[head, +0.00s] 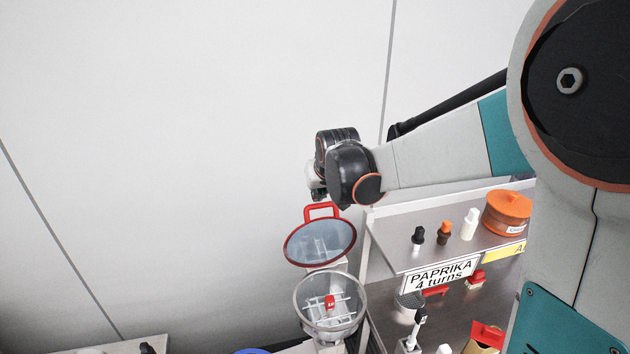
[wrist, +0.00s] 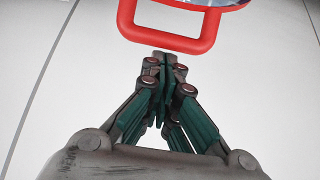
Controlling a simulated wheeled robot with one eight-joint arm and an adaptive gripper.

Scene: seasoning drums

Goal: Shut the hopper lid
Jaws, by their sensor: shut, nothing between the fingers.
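The hopper (head: 330,318) is a clear round tub with a white rack and a small red piece inside. Its lid (head: 320,243) is a clear disc with a red rim and stands raised open above and behind the tub. A red loop handle (head: 322,207) sits at the lid's top edge; the handle also shows in the wrist view (wrist: 170,42), just ahead of the fingertips. My gripper (wrist: 165,62) is shut and empty, with its fingertips close to the handle's near bar. I cannot tell if they touch. In the head view my wrist hides most of my gripper.
A metal shelf unit (head: 395,245) stands right of the hopper, with small bottles (head: 444,232), an orange lidded drum (head: 507,212) and a "PAPRIKA 4 turns" sign (head: 440,276). A blue rim shows at the bottom edge. The wall space left of the lid is clear.

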